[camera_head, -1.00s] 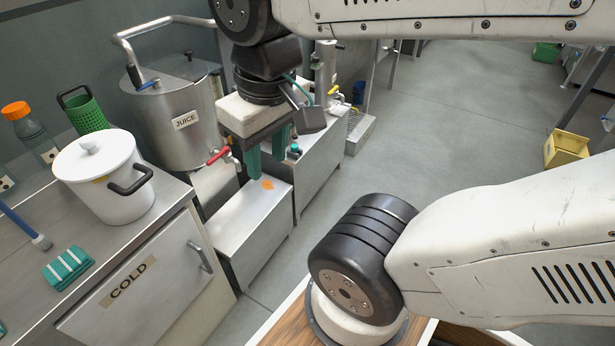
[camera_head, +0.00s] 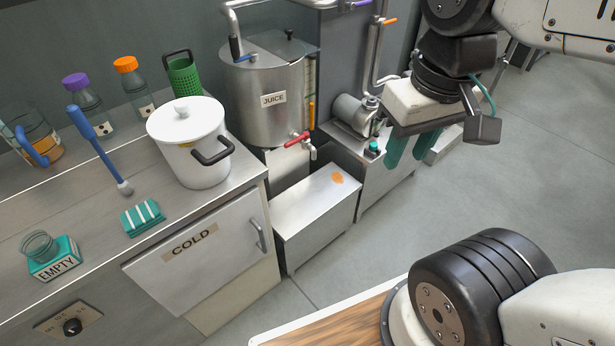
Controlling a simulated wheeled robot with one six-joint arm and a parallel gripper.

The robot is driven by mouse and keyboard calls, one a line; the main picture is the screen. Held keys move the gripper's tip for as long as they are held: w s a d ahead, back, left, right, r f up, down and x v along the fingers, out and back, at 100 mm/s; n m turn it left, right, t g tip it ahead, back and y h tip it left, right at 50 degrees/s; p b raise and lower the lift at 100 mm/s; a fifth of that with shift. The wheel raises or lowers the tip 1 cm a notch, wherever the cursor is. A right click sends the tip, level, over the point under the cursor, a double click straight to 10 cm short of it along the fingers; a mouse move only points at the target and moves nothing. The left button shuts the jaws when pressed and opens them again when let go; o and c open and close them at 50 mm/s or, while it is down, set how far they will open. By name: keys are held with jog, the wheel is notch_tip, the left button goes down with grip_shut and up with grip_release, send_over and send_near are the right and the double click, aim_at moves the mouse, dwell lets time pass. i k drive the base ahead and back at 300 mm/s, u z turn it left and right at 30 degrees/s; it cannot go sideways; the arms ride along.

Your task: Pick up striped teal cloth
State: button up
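The striped teal cloth (camera_head: 142,218) is a small folded teal piece with white stripes. It lies flat on the metal counter near its front edge, above the COLD door. My gripper (camera_head: 410,150) hangs at the upper right, well to the right of the cloth and beyond the counter's end. Its two teal fingers point down with a gap between them, and nothing shows in the gap.
A white lidded pot (camera_head: 188,150) stands behind and right of the cloth. A blue-handled brush (camera_head: 100,150) is behind it. Bottles, a green basket (camera_head: 184,77) and the JUICE tank (camera_head: 268,95) line the back.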

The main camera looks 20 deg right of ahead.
aim_at(136, 220)
jog(key=i, duration=0.4)
jog(key=u, duration=1.25)
